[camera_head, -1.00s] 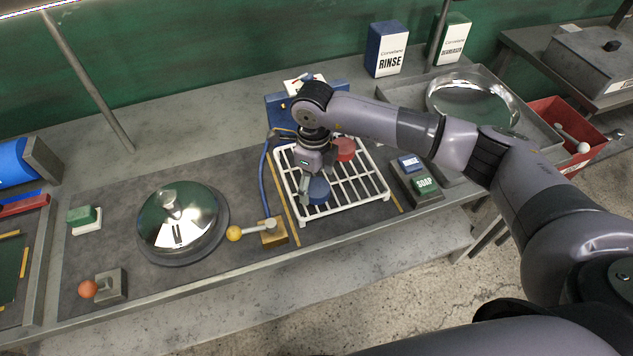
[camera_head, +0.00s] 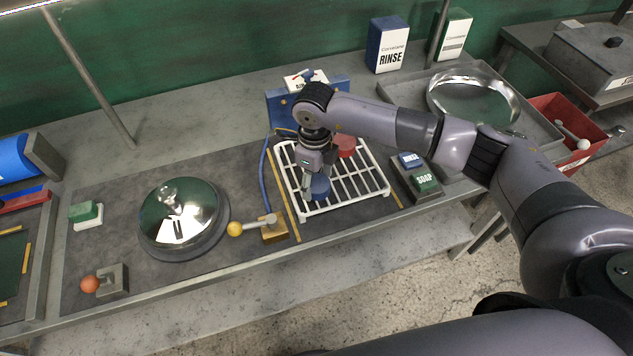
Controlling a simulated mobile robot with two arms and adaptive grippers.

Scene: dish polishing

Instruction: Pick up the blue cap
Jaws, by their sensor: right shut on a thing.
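The blue cap (camera_head: 320,187) is a short round piece at the front left part of the white rack (camera_head: 352,203). My right gripper (camera_head: 317,181) points down over it and is shut on it, with the fingers at its sides. The gripper hides part of the cap's top. Whether the cap touches the rack bars or is slightly above them is hard to tell. A red cap (camera_head: 345,146) sits on the rack behind and to the right. My left gripper is not in view.
A yellow-knobbed lever (camera_head: 235,229) and a shiny dome (camera_head: 178,212) are left of the rack. RINSE and SOAP blocks (camera_head: 418,172) stand to its right. A blue fixture (camera_head: 284,110) with a hose is behind.

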